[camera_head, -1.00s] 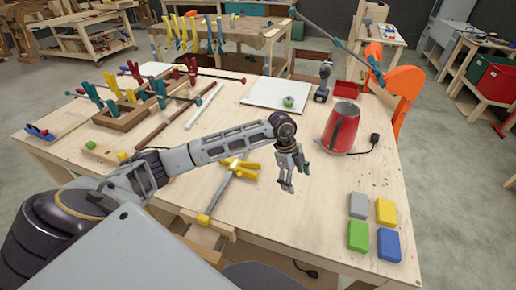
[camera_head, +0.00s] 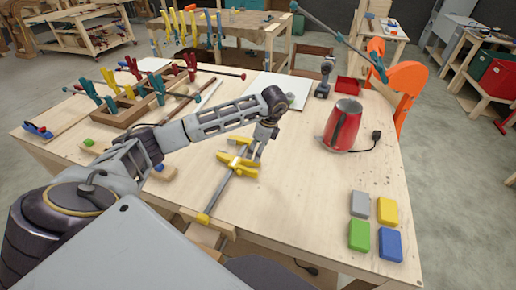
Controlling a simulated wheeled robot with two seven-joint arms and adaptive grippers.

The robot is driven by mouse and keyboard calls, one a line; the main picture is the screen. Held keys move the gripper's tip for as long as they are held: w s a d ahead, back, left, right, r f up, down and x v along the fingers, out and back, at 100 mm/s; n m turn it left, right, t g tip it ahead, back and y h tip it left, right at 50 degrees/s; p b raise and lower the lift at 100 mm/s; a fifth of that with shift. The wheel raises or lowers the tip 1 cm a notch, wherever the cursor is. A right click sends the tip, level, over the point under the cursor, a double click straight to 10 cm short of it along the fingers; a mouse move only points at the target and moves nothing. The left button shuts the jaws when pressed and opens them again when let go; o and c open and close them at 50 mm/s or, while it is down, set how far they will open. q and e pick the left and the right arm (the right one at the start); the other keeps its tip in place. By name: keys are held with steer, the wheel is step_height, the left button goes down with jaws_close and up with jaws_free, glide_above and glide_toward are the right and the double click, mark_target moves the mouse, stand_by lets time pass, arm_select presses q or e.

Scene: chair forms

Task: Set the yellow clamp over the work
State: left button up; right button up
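The yellow clamp (camera_head: 238,163) lies on the workbench (camera_head: 310,205), its grey bar running down-left to a yellow end near the front edge. My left gripper (camera_head: 257,152) points down at the clamp's upper right part, close beside or over the bar. Its fingertips overlap the clamp, so I cannot tell whether they touch or grip it. A wooden frame (camera_head: 128,116) with blue-green and red clamps on it stands at the bench's back left; I cannot tell whether this is the work. My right gripper is not in view.
Grey (camera_head: 360,203), yellow (camera_head: 387,211), green (camera_head: 359,235) and blue (camera_head: 389,245) blocks lie front right. An orange form (camera_head: 404,82) rises behind. The bench's middle right is clear.

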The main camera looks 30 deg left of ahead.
mark_target(253, 163)
arm_select(q)
steer(key=shift+b+x, duration=2.05)
steer(key=shift+x, duration=1.5)
steer(key=shift+b+x, duration=0.9)
steer(key=shift+x, duration=0.5)
steer(key=shift+s+f+b, duration=0.1)
steer(key=shift+f+b, duration=0.2)
steer(key=shift+f, duration=0.1)
steer(key=shift+a+f, duration=0.1)
steer(key=shift+f, duration=0.05)
steer(key=c, duration=0.6)
steer(key=shift+s, duration=0.1)
steer(key=c, duration=0.8)
steer(key=shift+c, duration=0.3)
